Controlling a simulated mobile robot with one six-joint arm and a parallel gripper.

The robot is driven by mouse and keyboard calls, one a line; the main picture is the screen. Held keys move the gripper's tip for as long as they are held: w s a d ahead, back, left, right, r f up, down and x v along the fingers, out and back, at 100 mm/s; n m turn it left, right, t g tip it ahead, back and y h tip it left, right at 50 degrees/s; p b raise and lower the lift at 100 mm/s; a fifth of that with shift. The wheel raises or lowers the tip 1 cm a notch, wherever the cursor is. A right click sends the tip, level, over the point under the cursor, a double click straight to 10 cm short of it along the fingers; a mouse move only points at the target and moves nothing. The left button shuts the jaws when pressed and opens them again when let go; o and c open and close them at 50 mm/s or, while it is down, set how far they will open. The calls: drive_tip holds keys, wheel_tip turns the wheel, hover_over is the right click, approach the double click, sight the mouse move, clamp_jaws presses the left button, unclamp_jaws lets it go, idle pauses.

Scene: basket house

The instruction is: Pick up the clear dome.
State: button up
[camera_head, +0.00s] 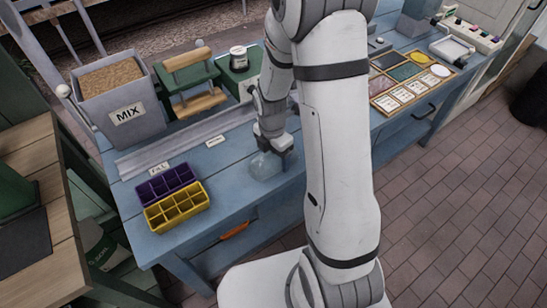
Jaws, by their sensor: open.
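The clear dome (264,166) is a see-through, faintly bluish shape on the blue table top, near its front edge. My gripper (275,156) points down right over the dome and overlaps its upper right part in this view. The gripper is open. The fingertips are small and dark here, and I cannot tell whether they touch the dome or straddle it. My arm hides the dome's right surroundings.
Purple (165,184) and yellow (177,206) compartment trays stand left of the dome. A grey MIX bin (121,111), a green stand with wooden rollers (190,80) and a grey rail (180,145) lie behind. The blue table (225,185) is bare between the trays and the dome.

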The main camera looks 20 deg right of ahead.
drive_tip(key=shift+c, duration=0.3)
drive_tip(key=c, duration=0.7)
